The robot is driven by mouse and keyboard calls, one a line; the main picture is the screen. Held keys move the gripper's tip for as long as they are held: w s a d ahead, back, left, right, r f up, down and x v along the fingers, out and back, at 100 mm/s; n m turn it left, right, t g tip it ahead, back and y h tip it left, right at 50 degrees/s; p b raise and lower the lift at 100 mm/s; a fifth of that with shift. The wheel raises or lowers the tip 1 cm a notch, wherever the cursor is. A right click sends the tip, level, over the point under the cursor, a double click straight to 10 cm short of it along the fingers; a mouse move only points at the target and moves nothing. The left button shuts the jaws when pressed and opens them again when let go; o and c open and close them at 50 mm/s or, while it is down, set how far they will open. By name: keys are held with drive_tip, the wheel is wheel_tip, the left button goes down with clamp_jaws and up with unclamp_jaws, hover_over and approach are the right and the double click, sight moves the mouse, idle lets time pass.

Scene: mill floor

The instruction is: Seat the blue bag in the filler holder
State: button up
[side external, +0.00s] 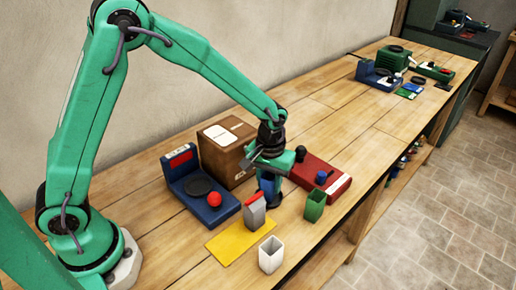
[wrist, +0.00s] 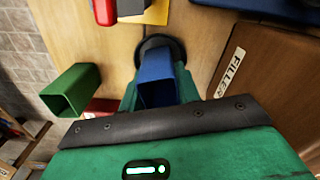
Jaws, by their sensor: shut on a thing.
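The blue bag (wrist: 158,80), an open-topped square sleeve, is between the green jaws of my gripper (wrist: 160,92), which are shut on it. In the side view my gripper (side external: 271,172) points down and the blue bag (side external: 265,186) shows below it, partly hidden. A round black holder (wrist: 160,42) lies at the bag's lower end in the wrist view; its dark base (side external: 268,200) shows under the bag in the side view. I cannot tell whether the bag is inside it or just above. A label reading FILLER (wrist: 230,72) is on the brown box beside it.
The cardboard box (side external: 226,152) stands close behind my gripper, with a blue scale (side external: 208,205) left. A red unit (side external: 318,178) is at right.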

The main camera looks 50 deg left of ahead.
drive_tip(key=shift+r, duration=0.75)
idle(0.4)
drive_tip(key=shift+f, duration=0.8)
idle(1.1)
drive_tip(key=o, duration=0.7)
drive_tip(key=shift+o, duration=0.2)
drive_tip(key=shift+r, duration=0.1)
drive_tip(key=shift+r, duration=5.4)
drive_tip(key=shift+r, duration=0.1)
